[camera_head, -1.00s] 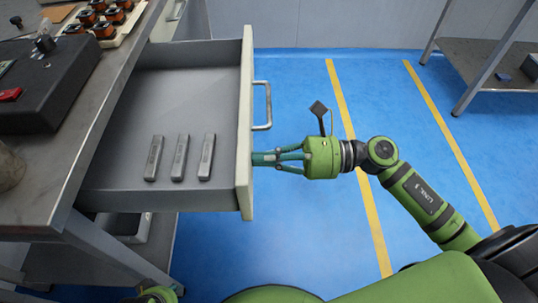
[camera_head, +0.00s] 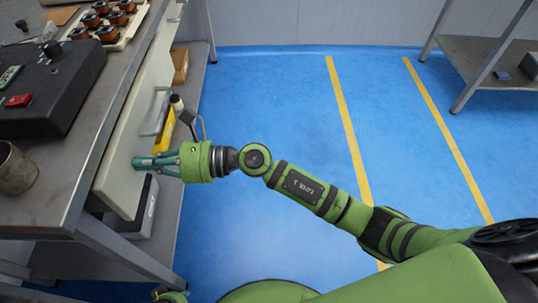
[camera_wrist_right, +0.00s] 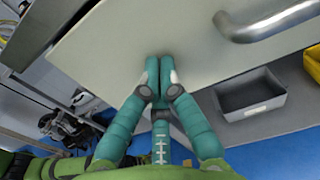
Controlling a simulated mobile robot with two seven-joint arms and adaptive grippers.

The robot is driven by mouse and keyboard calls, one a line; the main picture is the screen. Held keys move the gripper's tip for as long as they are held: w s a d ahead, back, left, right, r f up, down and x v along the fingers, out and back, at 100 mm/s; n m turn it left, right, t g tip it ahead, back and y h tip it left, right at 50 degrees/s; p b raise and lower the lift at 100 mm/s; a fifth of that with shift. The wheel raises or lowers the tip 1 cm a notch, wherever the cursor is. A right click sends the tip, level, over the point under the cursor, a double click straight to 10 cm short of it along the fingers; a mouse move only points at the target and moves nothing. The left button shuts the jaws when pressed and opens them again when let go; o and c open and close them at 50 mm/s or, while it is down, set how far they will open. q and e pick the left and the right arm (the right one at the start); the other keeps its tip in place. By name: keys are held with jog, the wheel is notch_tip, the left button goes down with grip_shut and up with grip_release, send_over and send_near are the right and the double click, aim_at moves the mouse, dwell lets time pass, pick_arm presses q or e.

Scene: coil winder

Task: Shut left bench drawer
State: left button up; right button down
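The left bench drawer (camera_head: 130,150) sits in the bench with its cream front close to flush under the bench top; its inside is hidden. Its metal handle (camera_head: 156,112) shows on the front, and also in the right wrist view (camera_wrist_right: 270,22). My right gripper (camera_head: 140,163) has its teal fingertips against the drawer front, nearer to me than the handle. In the right wrist view the fingers (camera_wrist_right: 158,62) are together, with nothing between them, touching the front panel. My left gripper (camera_head: 172,296) shows only as a small green part at the bottom edge.
The metal bench top (camera_head: 50,185) holds a black control box (camera_head: 45,95), a metal cup (camera_head: 17,168) and a tray of coils (camera_head: 100,25). Bins, one grey (camera_wrist_right: 250,95), stand on the shelf below. The blue floor (camera_head: 290,110) to the right is clear.

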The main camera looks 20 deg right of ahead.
aim_at(126, 163)
jog(key=x, duration=0.4)
jog(key=shift+a, duration=0.2)
pick_arm(q)
jog(key=shift+r, duration=0.1)
pick_arm(e)
jog(key=shift+r, duration=0.15)
